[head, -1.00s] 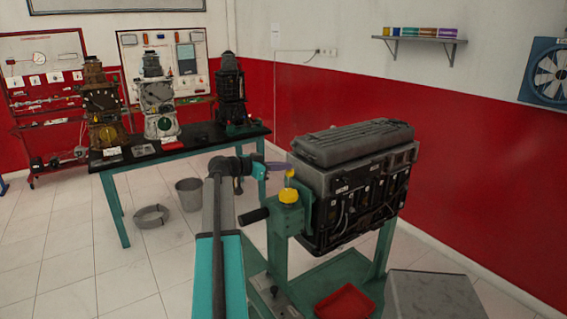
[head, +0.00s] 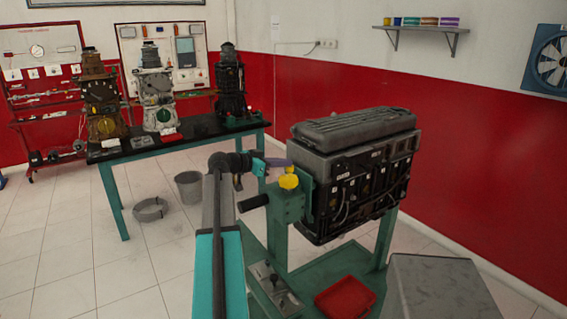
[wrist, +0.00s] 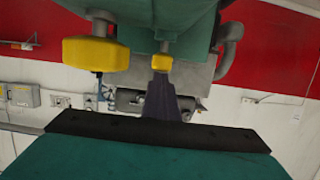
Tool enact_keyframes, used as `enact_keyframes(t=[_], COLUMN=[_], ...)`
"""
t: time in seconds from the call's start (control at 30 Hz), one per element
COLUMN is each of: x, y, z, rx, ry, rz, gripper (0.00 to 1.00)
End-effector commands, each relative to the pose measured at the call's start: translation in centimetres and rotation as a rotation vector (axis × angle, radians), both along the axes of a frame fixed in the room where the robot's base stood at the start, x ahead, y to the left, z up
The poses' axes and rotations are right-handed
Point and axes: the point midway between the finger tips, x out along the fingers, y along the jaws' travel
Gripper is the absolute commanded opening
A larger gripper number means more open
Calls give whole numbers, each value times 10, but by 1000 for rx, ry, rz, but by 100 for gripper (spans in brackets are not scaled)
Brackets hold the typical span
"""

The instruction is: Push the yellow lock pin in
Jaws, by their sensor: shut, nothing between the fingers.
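The small yellow pin cap (wrist: 162,64) sits on a short stem against the green stand in the wrist view. In the head view it is a small yellow spot (head: 290,169) just above a larger yellow knob (head: 289,182). That knob (wrist: 95,53) also shows to the left in the wrist view. My gripper (head: 285,164), with purple fingers, is shut and empty. Its fingertips (wrist: 161,75) line up with the small cap and appear at or very near it. I cannot tell whether they touch.
The green stand (head: 287,206) carries a dark engine (head: 355,185) just right of my gripper. A black handle (head: 252,202) sticks out left of the stand. A red tray (head: 346,297) and a grey box (head: 440,290) are low in front. Open floor lies left.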

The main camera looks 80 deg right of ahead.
Motion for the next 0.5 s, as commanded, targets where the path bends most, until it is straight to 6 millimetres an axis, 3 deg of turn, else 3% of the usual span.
enact_keyframes(t=[0.5], x=[-1], y=[1], z=[-10], rx=[8], ry=[-6], rz=[-5], gripper=[0])
